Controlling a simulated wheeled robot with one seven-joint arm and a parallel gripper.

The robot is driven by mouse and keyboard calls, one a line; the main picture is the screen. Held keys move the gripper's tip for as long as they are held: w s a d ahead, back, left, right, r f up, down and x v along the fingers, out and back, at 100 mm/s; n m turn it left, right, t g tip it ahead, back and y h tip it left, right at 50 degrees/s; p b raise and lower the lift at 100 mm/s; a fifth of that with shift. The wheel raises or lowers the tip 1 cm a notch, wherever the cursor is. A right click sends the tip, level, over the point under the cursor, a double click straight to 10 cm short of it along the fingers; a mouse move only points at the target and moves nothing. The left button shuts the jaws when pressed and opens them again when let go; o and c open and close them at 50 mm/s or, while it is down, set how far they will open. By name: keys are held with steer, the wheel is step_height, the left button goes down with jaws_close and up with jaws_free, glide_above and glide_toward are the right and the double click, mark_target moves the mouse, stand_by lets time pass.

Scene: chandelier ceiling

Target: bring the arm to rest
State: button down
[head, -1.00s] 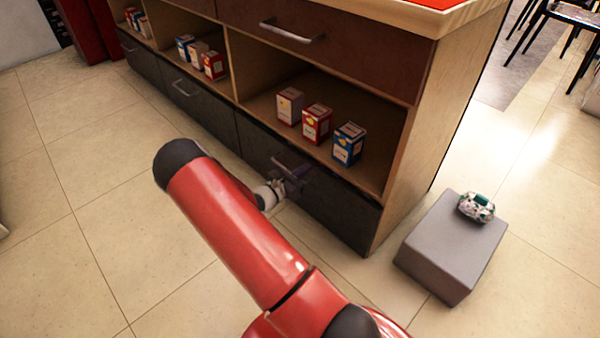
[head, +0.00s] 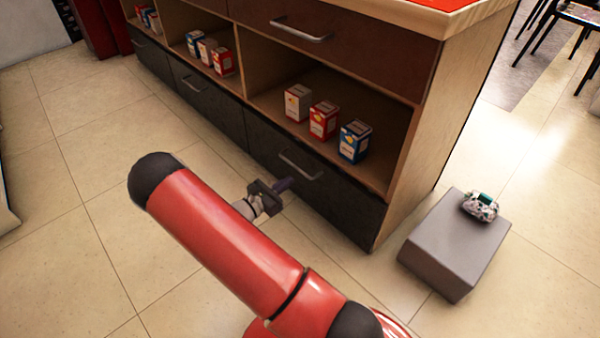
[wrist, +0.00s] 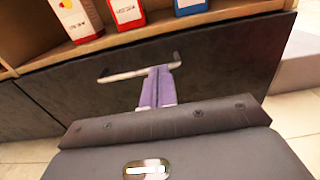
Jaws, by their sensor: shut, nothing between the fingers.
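My gripper (head: 284,184) is in front of the dark lower drawer (head: 318,196) of the wooden cabinet, beyond my red arm. In the wrist view my gripper's purple fingers (wrist: 158,88) are together with nothing between them. Their tips appear near the drawer's metal handle (wrist: 140,70), but in the head view the handle (head: 300,166) shows clear above and to the right of the gripper. The drawer looks closed.
Several small boxes (head: 323,120) stand on the open shelf above the drawer. A grey block (head: 450,255) with a small patterned object (head: 480,206) on top stands on the floor at right. Open tiled floor (head: 70,240) lies to the left.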

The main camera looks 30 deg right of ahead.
steer(key=shift+s+a, duration=0.2)
steer(key=shift+a, duration=0.65)
steer(key=shift+s+a, duration=0.15)
steer(key=shift+a, duration=0.65)
steer(key=s+a+r+m+y+p, duration=0.3)
steer(key=s+r+m+y, duration=0.3)
steer(key=r, duration=0.7)
steer(key=s+a+r+m+t+y+p, duration=0.1)
steer(key=s+a+r+m+y+p, duration=0.2)
steer(key=s+r, duration=0.7)
steer(key=s+a+r+m+t+y+p, duration=0.1)
steer(key=s+a+r+m+y+p, duration=0.2)
steer(key=s+a+r+m+y, duration=0.4)
step_height(320, 180, up, 9)
steer(key=s+m+y, duration=0.1)
steer(key=m, duration=0.3)
steer(key=shift+f+y, duration=0.15)
steer(key=shift+y, duration=0.15)
